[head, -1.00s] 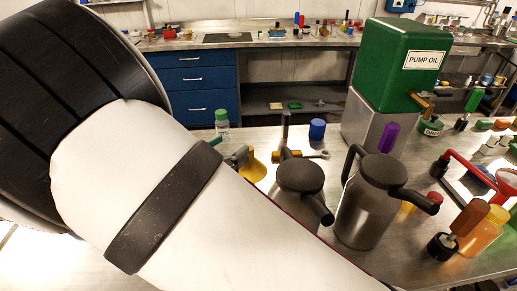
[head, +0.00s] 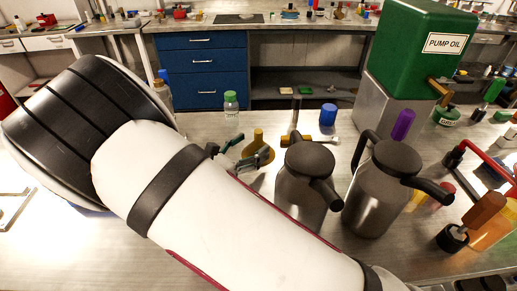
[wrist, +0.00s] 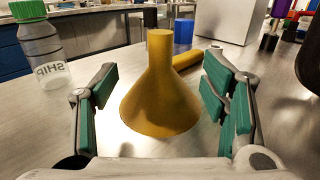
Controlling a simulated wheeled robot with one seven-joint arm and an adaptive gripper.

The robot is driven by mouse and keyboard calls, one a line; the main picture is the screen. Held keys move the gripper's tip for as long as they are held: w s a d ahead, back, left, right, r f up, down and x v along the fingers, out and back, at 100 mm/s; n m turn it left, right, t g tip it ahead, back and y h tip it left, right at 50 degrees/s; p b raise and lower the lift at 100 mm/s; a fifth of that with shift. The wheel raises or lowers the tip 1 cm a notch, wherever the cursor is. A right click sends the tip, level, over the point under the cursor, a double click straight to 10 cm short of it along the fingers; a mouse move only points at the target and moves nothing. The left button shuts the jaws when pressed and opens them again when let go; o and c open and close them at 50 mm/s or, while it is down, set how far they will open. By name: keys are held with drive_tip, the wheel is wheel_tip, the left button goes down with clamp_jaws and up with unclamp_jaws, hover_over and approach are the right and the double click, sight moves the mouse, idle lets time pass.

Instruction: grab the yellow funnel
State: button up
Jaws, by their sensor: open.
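The yellow funnel (wrist: 161,95) stands on the metal bench with its wide mouth down and its spout up. In the wrist view it is between the two green-padded fingers of my gripper (wrist: 161,105), with a gap on both sides. My gripper is open and holds nothing. In the head view the funnel (head: 258,144) shows just beyond my gripper's fingers (head: 241,152). My arm hides part of the bench in front of it.
A clear bottle with a green cap (head: 231,106) stands left of the funnel. A hammer-like tool (head: 310,139) and a blue cup (head: 328,114) lie behind and right. Two metal jugs, the nearer one (head: 306,180), stand right of the gripper. A green pump oil tank (head: 420,50) rises behind.

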sight(256, 143)
drive_tip(key=x, duration=0.3)
drive_tip(key=shift+w+d, duration=0.2)
drive_tip(key=c, duration=1.4)
drive_tip(key=shift+o, duration=0.2)
